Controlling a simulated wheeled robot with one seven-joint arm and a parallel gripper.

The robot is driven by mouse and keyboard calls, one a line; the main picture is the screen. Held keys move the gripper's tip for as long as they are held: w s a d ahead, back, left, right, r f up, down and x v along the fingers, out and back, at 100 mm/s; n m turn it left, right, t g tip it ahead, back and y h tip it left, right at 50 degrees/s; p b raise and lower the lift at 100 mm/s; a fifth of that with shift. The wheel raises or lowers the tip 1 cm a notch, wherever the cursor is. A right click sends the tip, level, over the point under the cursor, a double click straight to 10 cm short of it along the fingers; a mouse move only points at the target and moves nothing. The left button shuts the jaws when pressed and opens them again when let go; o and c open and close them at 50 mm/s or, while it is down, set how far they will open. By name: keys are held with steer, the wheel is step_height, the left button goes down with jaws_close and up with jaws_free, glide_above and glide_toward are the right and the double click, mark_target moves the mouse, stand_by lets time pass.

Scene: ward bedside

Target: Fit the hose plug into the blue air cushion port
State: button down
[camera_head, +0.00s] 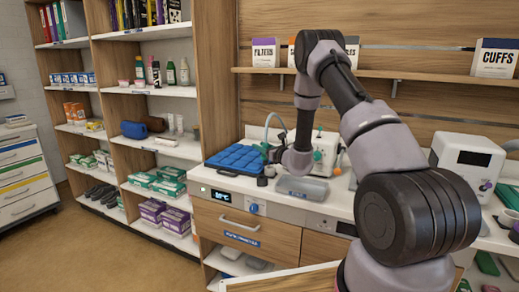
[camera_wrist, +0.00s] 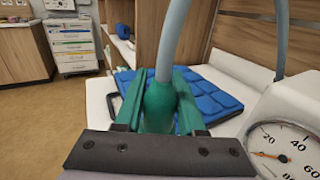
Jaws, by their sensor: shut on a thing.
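The blue air cushion (camera_head: 235,158) lies flat on the white counter, its surface in padded cells. It also shows behind my gripper in the wrist view (camera_wrist: 215,92). My gripper (camera_wrist: 158,90) is shut on the green hose plug (camera_wrist: 160,103), with a pale grey-blue hose (camera_wrist: 172,40) rising from it. In the head view my gripper (camera_head: 268,154) is small and partly hidden by my wrist, at the cushion's right edge. The cushion's port cannot be made out; the plug and jaws cover that area. I cannot tell whether the plug touches it.
A white pump unit with a round gauge (camera_wrist: 285,150) stands close on the right. A grey tray (camera_head: 303,188) sits at the counter's front. A shelf (camera_head: 400,75) with boxes runs along the wall above. Open floor (camera_head: 80,245) lies at the left.

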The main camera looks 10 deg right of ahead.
steer(key=w+d, duration=0.2)
steer(key=w, duration=0.1)
steer(key=w+d, duration=0.1)
steer(key=shift+w+d, duration=0.1)
steer(key=shift+w, duration=0.3)
steer(key=shift+f, duration=0.15)
steer(key=shift+f, duration=0.95)
steer(key=shift+f, duration=1.95)
steer(key=shift+c, duration=2.1)
jaws_free()
steer(key=shift+s, duration=0.15)
